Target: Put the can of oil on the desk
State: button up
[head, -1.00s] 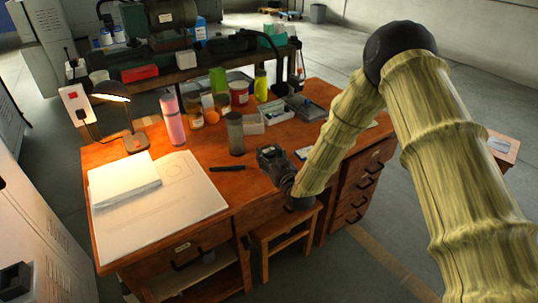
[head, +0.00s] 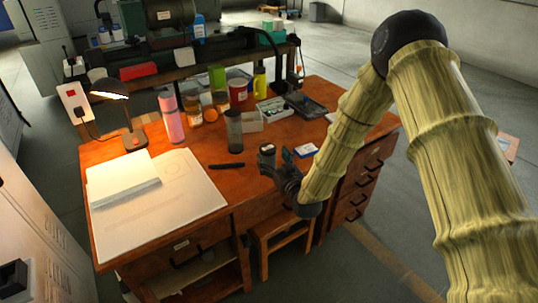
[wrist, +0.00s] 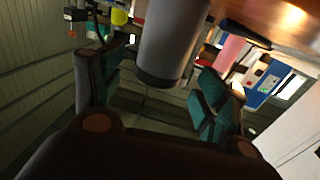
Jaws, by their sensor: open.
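In the wrist view a large grey cylinder (wrist: 172,38) with a dark end ring lies between the fingers of my gripper (wrist: 160,80). The fingers, with teal pads, are spread apart, with gaps visible beside the cylinder.
A dark tumbler (head: 234,132), a pink bottle (head: 171,118) and several jars stand behind. A black pen (head: 226,166) and a blue-white box (head: 306,151) lie nearby. Papers (head: 155,215) cover the desk's left. A stool (head: 280,235) stands below the front edge.

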jog(key=b+v, duration=0.1)
jog(key=v, duration=0.6)
jog(key=shift+s+d, duration=0.2)
jog(key=shift+s, duration=0.15)
jog(key=s+d+f+m+g+h, duration=0.15)
jog(key=s+d+f+g, duration=0.25)
jog(key=s+f, duration=0.5)
jog(key=s+d+f+m+g+h, duration=0.1)
jog(key=s+d+f+g+h, duration=0.25)
jog(key=s+f, duration=0.65)
jog(key=s+d+f+m+g+h, duration=0.1)
jog(key=s+d+f+g, duration=0.2)
jog(key=s, duration=0.5)
jog(key=s+d+f+m+g, duration=0.1)
jog(key=s+d+f+g, duration=0.2)
jog(key=s, duration=0.6)
jog(key=s+d+f+m+g+h, duration=0.1)
jog(key=s+d+f+g, duration=0.2)
jog(key=s, duration=0.6)
jog(key=shift+s+d+f+h, duration=0.3)
jog(key=shift+d+f, duration=0.25)
jog(key=shift+f, duration=0.35)
jog(key=shift+w, duration=0.1)
